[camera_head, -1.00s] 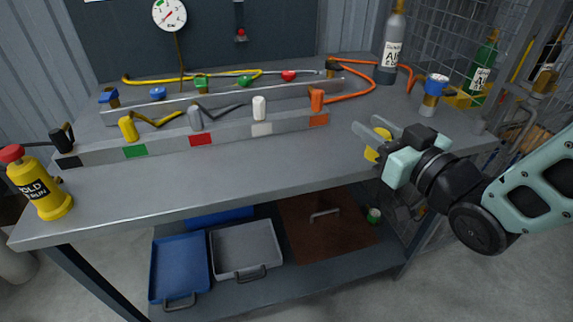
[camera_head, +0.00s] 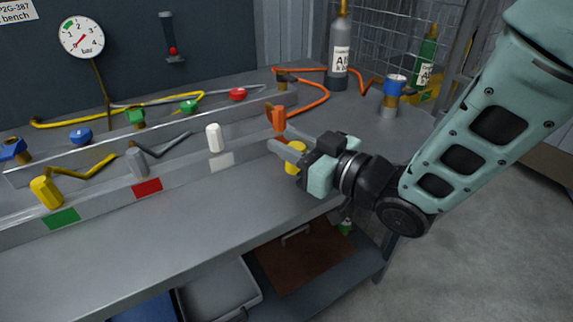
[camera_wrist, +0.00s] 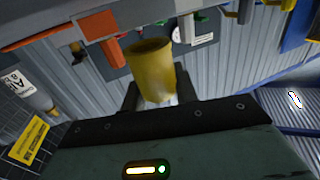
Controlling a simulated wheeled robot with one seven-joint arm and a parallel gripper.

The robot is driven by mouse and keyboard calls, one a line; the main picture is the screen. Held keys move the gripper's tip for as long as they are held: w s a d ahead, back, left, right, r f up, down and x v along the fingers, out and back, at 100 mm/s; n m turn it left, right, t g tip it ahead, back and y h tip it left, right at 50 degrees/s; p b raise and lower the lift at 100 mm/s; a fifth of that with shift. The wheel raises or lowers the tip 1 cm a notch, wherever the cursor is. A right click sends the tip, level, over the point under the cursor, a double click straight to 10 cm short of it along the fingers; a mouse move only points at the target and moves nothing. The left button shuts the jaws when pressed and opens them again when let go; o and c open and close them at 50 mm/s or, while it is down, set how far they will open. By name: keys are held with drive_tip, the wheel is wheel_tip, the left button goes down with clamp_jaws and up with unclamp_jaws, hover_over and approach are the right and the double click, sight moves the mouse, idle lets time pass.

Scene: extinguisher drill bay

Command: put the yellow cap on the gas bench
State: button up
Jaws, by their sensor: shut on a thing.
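My gripper (camera_head: 276,146) is shut on the yellow cap (camera_head: 295,157), which shows between its fingers near the right part of the bench front. In the wrist view the yellow cap (camera_wrist: 152,72) is a hollow cup shape with its open end facing away from the palm. The gas bench (camera_head: 170,235) is a grey worktop with a raised front rail. The cap appears over or near the worktop beside the rail's right end; its height above the top cannot be told. The gripper fingers partly hide it.
The rail carries a yellow valve (camera_head: 46,191), a grey valve (camera_head: 137,160), a white knob (camera_head: 214,138) and an orange valve (camera_head: 276,118). A grey cylinder (camera_head: 340,50), a blue-topped fitting (camera_head: 393,90) and an orange hose stand behind. The front worktop strip is clear.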

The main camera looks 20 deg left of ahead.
wheel_tip(320, 180, down, 4)
drive_tip(key=shift+r+b, duration=0.1)
drive_tip(key=shift+b, duration=0.2)
drive_tip(key=o, duration=1)
drive_tip(key=shift+c, duration=0.2)
drive_tip(key=shift+d, duration=0.1)
drive_tip(key=s+d+f+m+g+h, duration=0.1)
drive_tip(key=s+d+f+m+h, duration=0.1)
drive_tip(key=d+h, duration=0.5)
drive_tip(key=s+d+f+m+h, duration=0.1)
drive_tip(key=s+d+m+h, duration=0.2)
drive_tip(key=d, duration=0.9)
drive_tip(key=s+d+r+g+h, duration=0.1)
drive_tip(key=s+d+g+h, duration=0.2)
drive_tip(key=s, duration=0.3)
drive_tip(key=s+d+r+m+g+h, duration=0.1)
drive_tip(key=s+d+g+h, duration=0.1)
drive_tip(key=s+d, duration=0.3)
drive_tip(key=shift+s+r+g+h+p, duration=0.4)
drive_tip(key=shift+s+h, duration=0.1)
drive_tip(key=shift+s, duration=0.65)
drive_tip(key=shift+d, duration=0.1)
